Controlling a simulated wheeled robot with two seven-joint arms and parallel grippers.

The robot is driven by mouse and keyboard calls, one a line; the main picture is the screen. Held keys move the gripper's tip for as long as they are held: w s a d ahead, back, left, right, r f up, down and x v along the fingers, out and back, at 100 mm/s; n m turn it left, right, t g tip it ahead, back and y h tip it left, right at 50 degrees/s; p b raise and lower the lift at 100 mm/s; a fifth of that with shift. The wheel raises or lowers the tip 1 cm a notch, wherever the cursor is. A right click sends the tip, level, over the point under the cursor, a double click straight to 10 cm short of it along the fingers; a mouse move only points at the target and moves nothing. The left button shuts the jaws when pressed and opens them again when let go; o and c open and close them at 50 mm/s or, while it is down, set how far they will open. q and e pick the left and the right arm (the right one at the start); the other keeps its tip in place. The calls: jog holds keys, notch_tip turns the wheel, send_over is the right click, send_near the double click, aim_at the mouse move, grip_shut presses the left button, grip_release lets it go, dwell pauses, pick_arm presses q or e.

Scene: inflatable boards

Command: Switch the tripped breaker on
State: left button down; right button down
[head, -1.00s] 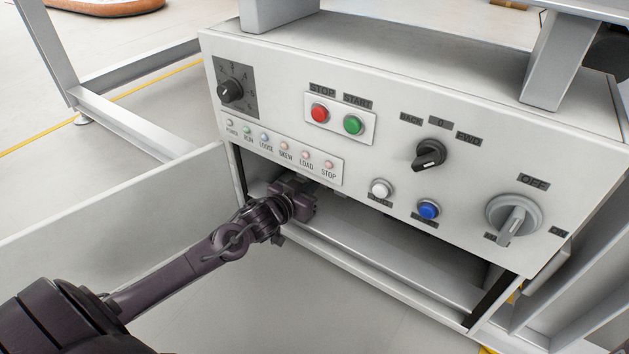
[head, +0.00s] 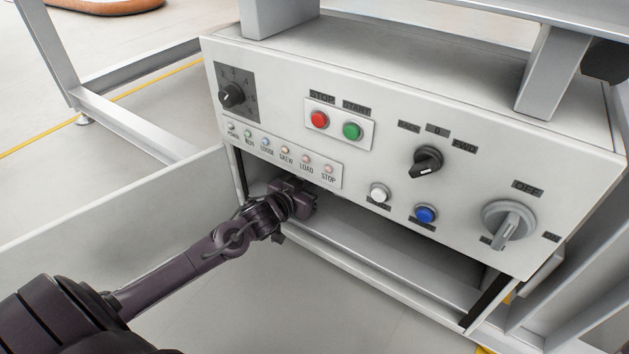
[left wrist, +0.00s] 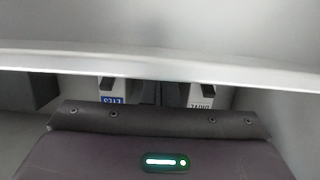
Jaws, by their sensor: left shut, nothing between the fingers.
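My left gripper (head: 302,194) reaches into the open compartment under the control panel (head: 375,130). Its fingertips are hidden there in the head view. In the left wrist view, the dark gripper body fills the bottom, and its fingers are shut with nothing between them. Beyond it are two light grey breaker-like blocks, one with a blue label (left wrist: 112,91) and one with a white label (left wrist: 201,95). Both labels appear upside down. My right gripper is not in view.
A grey metal lip (left wrist: 160,64) crosses the left wrist view close above the gripper. The lowered or opened cover (head: 110,200) stands at left. The panel carries a red button (head: 319,120), a green button (head: 352,131) and a grey rotary switch (head: 508,225).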

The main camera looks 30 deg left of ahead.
pick_arm(q)
jog(key=shift+s, duration=0.1)
jog(key=shift+s+a+f+p, duration=0.1)
jog(key=shift+s+f+p, duration=0.2)
jog(key=shift+s+p, duration=0.4)
jog(key=shift+s+f+p, duration=0.3)
jog(key=shift+s+p, duration=0.3)
jog(key=shift+s, duration=0.1)
